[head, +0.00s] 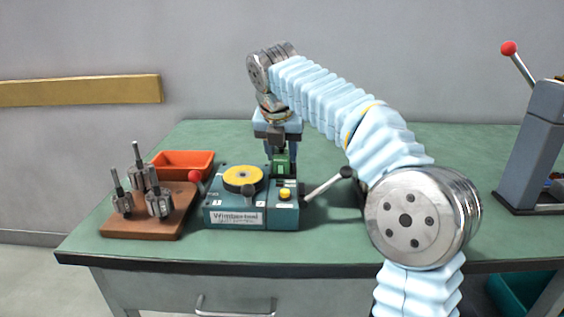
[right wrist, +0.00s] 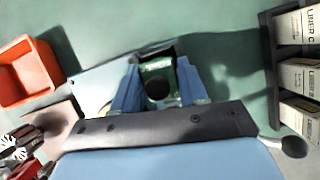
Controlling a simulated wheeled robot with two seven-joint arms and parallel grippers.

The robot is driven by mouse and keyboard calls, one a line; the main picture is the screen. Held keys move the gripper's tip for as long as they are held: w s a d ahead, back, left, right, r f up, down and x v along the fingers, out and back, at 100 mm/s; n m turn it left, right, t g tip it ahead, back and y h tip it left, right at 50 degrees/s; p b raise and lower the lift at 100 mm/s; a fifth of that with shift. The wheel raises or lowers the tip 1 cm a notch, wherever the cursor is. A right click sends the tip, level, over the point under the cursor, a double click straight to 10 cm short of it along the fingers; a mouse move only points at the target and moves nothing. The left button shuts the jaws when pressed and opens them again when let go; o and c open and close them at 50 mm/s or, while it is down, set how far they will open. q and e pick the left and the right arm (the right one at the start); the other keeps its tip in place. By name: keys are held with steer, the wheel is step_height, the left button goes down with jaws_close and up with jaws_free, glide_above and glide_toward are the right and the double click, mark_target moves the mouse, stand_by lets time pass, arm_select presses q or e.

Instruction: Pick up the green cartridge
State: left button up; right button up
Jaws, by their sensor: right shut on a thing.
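The green cartridge (head: 281,164) is a small dark green block at the back right of the winding machine (head: 238,217). My right gripper (head: 281,156) comes down on it from above and is shut on it. In the right wrist view, my right gripper's blue fingers (right wrist: 158,90) press on both sides of the green cartridge (right wrist: 157,68), which has a round black part on top. I cannot tell whether the cartridge touches the machine. My left gripper is not in view.
A brown board (head: 150,222) with several metal armatures stands at the left, with an orange bin (head: 183,164) behind it. The machine has a yellow disc (head: 243,178) and a black-knobbed lever (head: 327,184). A grey lever press (head: 530,150) stands far right. Labelled boxes (right wrist: 299,77) show in the right wrist view.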

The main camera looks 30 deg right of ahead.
steer(key=shift+r, duration=0.1)
steer(key=shift+r, duration=0.2)
steer(key=r, duration=0.1)
steer(key=r+p, duration=0.1)
steer(key=r, duration=0.1)
steer(key=shift+s+r+p, duration=0.3)
steer(key=shift+r, duration=0.05)
steer(key=s+a+r, duration=0.1)
steer(key=s+r, duration=0.7)
steer(key=s, duration=0.5)
steer(key=shift+s+a+r, duration=0.2)
steer(key=shift+a+r, duration=0.1)
steer(key=shift+r, duration=0.1)
